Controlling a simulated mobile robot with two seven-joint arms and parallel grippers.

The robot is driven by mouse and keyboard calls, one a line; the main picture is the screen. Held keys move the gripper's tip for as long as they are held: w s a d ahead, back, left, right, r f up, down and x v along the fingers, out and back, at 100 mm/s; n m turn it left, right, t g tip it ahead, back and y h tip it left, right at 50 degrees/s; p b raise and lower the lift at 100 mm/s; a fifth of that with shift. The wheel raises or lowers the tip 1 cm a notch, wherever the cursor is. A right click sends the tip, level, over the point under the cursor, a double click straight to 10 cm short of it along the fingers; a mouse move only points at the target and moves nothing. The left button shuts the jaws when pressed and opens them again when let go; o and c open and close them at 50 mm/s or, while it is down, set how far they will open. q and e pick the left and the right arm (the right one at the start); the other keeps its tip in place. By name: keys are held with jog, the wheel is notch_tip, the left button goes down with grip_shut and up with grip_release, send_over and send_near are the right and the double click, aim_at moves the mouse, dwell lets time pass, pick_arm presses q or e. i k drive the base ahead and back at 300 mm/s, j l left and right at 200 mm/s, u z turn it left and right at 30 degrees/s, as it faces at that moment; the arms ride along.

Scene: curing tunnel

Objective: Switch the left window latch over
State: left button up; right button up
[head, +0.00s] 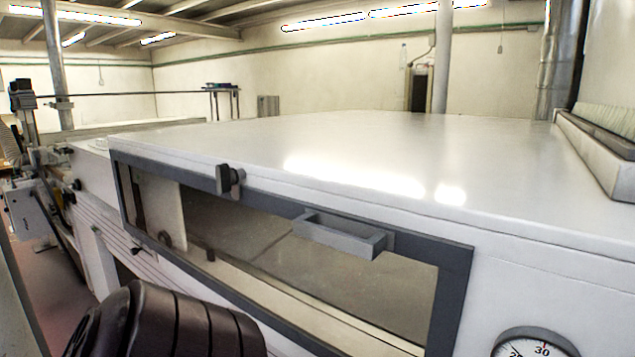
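The window (300,265) is a long pane in a dark grey frame on the front of the white tunnel housing. A small black latch (226,179) with a round knob sits on the frame's top edge, left of the window's middle. It is the only latch I can make out. A grey bar handle (340,236) sticks out from the upper frame to the right of the latch. The window looks closed. Neither of my grippers is in view, and nothing touches the latch.
A black ribbed rounded part (175,322) fills the lower left foreground, in front of the housing. A round dial gauge (535,343) is at the lower right. The housing's flat white top (330,140) is clear. Machinery (30,200) stands at the far left.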

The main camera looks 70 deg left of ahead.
aim_at(228, 180)
jog(key=u, duration=2.65)
